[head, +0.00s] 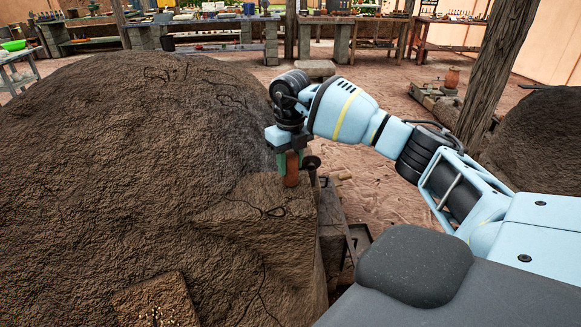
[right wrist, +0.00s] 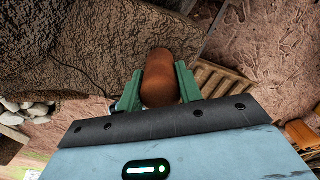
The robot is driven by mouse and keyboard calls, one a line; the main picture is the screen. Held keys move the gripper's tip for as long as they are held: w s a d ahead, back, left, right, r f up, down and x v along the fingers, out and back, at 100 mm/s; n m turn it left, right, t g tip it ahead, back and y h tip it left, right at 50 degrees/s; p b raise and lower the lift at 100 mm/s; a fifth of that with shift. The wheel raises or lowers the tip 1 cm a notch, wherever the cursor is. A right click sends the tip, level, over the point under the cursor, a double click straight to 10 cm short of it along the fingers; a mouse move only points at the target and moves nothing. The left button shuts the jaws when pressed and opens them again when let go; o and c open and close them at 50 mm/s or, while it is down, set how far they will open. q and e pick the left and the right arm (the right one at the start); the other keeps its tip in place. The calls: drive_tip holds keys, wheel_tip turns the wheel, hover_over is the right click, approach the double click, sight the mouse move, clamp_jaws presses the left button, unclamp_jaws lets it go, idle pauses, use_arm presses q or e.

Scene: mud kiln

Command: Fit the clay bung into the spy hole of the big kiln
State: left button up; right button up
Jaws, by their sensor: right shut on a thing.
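The clay bung (head: 291,172) is a reddish-brown, rounded cylinder. My right gripper (head: 290,158) points down and is shut on it, and the bung hangs upright below the fingers. In the right wrist view the bung (right wrist: 160,75) sits between the two green fingers (right wrist: 159,88). The big kiln (head: 130,150) is a large, rough brown mud mound that fills the left of the head view. The bung's lower end is over the kiln's flat shoulder (head: 262,200); I cannot tell whether it touches. I cannot make out the spy hole. My left gripper is not in view.
A wooden post (head: 495,75) stands behind my right arm, with another dark mound (head: 545,140) at the far right. Cluttered workbenches (head: 215,40) line the back. A slatted wooden thing (right wrist: 228,82) lies below the gripper. Open sandy ground (head: 375,195) lies right of the kiln.

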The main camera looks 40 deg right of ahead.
sight(294, 152)
drive_tip(key=shift+r, duration=0.2)
